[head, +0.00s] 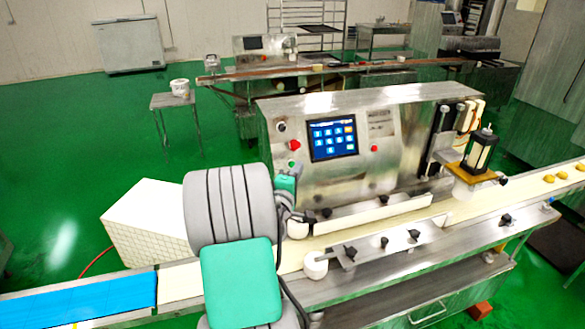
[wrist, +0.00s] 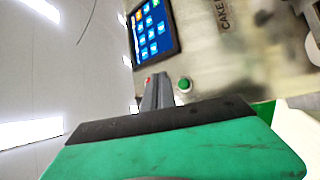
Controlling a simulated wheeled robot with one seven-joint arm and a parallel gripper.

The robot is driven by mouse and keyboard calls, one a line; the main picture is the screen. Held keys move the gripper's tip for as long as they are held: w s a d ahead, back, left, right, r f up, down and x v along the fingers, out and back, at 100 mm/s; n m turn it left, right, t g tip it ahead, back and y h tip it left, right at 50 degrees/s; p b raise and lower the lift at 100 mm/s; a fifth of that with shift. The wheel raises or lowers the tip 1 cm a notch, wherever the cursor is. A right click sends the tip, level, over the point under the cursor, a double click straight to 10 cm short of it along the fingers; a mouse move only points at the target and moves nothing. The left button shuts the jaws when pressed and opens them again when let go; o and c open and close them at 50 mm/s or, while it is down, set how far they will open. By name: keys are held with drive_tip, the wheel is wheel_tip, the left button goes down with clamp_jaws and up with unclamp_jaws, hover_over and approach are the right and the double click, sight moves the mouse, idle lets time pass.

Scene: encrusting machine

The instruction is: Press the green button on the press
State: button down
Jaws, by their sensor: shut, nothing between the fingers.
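The press is a steel machine (head: 345,170) with a blue touch screen (head: 333,138) on its front. The green button (head: 292,163) is small and round, at the left of the panel below a red knob (head: 294,145). In the wrist view the green button (wrist: 184,84) sits just right of the fingertips of my gripper (wrist: 158,76). My gripper is shut and empty, pointing at the panel. A gap shows sideways between the fingertips and the button; I cannot tell their depth apart. In the head view my arm hides most of the fingers.
A conveyor belt (head: 390,222) runs along the front of the machine, with knobs and guide rails. A second red button (head: 374,148) is right of the screen. A white crate (head: 145,222) stands left of my arm. Green floor is free at the back left.

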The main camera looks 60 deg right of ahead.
sight(292, 164)
drive_tip(key=shift+w+d+f+b, duration=0.25)
drive_tip(key=shift+w+d+f, duration=0.2)
drive_tip(key=shift+w+d, duration=0.15)
drive_tip(key=shift+w+d+f+b, duration=0.2)
drive_tip(key=shift+w+d+f, duration=0.2)
drive_tip(key=shift+w+d, duration=0.2)
idle(1.1)
drive_tip(key=shift+w+d+f, duration=0.15)
drive_tip(key=shift+w+d, duration=0.1)
drive_tip(key=shift+w, duration=0.05)
